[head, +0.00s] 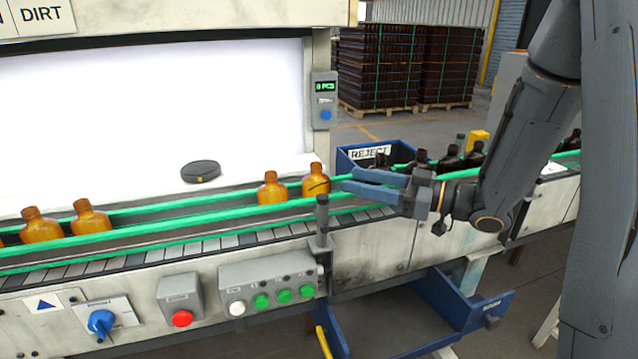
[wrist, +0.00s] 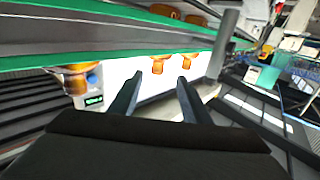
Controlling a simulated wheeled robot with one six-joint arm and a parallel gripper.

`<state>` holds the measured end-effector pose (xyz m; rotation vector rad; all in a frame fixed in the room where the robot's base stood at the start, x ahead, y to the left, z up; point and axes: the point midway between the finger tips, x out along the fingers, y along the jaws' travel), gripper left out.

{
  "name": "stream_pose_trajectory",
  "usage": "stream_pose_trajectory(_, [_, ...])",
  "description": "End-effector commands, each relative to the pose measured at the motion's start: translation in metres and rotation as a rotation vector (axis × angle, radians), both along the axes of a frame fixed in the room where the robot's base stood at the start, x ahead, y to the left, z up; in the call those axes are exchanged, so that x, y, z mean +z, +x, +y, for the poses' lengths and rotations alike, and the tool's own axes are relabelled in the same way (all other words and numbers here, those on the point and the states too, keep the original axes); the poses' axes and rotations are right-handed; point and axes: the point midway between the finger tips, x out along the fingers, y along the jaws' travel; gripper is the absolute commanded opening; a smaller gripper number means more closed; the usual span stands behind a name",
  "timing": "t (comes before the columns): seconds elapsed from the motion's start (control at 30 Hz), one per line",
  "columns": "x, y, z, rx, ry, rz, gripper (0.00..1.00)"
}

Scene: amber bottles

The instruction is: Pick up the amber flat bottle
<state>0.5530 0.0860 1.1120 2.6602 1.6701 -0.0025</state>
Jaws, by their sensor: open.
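Several amber bottles stand on the conveyor behind the green rail. The nearest to my gripper (head: 350,180) is an amber bottle (head: 316,182) with a dark line across its body; another amber bottle (head: 271,190) stands just left of it. Two more, one an amber bottle (head: 90,218), stand far left. I cannot tell for certain which is the flat one. My gripper is open and empty, its fingers pointing left, just right of the marked bottle; contact is not clear. In the wrist view, an amber bottle (wrist: 75,80) shows left of the open fingers (wrist: 160,76).
Green rails (head: 170,208) run along the conveyor. A dark post (head: 322,218) rises at its front edge. A blue REJECT bin (head: 350,160) and several dark bottles (head: 422,160) are behind my gripper. A black disc (head: 200,171) lies before the white panel.

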Motion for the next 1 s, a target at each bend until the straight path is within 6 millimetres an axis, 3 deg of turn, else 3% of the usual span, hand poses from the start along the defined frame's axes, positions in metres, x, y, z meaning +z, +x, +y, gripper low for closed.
stream_pose_trajectory(0.37, [0.001,0.013,0.018,-0.014,0.002,0.0,0.43])
stream_pose_trajectory(0.73, [-0.001,0.031,0.06,-0.013,0.003,0.001,0.43])
stream_pose_trajectory(1.0, [-0.002,0.033,0.063,-0.013,0.001,0.0,0.43])
